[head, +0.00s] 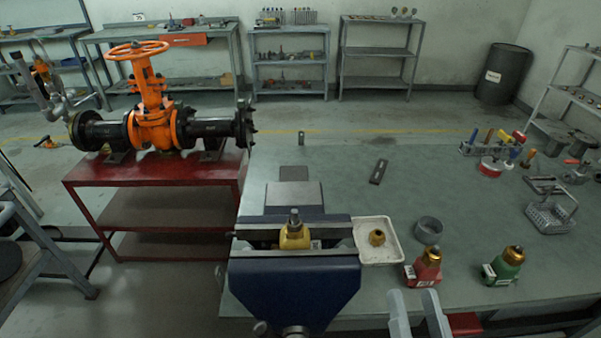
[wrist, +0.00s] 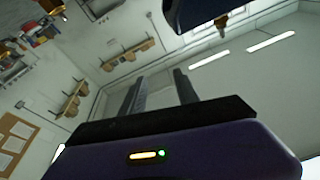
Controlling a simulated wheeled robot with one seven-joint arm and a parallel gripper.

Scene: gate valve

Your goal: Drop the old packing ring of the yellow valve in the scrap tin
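The yellow valve (head: 295,237) is clamped upright in the blue vise (head: 293,285), its grey stem pointing up. I cannot make out a packing ring on it; the inside of the valve is hidden. A brass nut-like part (head: 376,237) lies in the white tray (head: 392,255) right of the vise. A round grey tin (head: 428,231), which looks like the scrap tin, stands right of the tray; its inside is not clear. My gripper (head: 418,298) is at the bottom of the head view, right of the vise. In the wrist view my gripper (wrist: 160,88) has its fingers apart with nothing between them.
A tool rack (head: 490,148) and a wire basket (head: 550,215) are at the right. A dark flat bar (head: 379,171) lies farther back.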

